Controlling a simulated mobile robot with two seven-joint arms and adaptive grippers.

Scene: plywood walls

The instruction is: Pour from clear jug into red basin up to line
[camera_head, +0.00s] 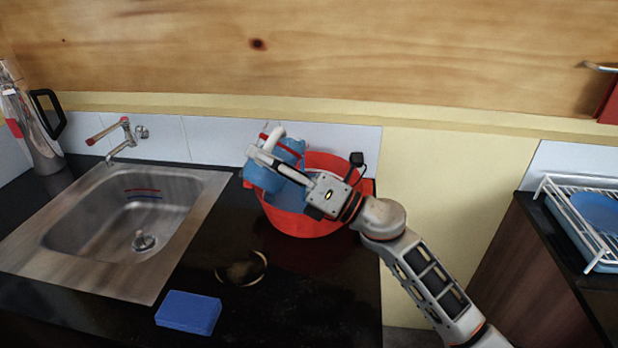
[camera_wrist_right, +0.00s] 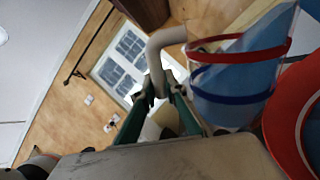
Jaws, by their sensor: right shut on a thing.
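The clear jug (camera_head: 283,150) holds blue liquid and has a red band and a blue band. It is tilted above the left part of the red basin (camera_head: 312,226). My right gripper (camera_head: 268,158) is shut on its pale handle; the handle (camera_wrist_right: 160,50) and the jug (camera_wrist_right: 232,88) also show in the right wrist view, with the basin's red rim (camera_wrist_right: 285,125) beside them. Blue liquid shows inside the basin. My left gripper is out of view.
A steel sink (camera_head: 95,225) with a tap (camera_head: 122,140) lies left of the basin. A blue sponge (camera_head: 188,312) and a small round dark item (camera_head: 242,268) lie on the black counter. A dish rack (camera_head: 590,235) stands at right, across a gap.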

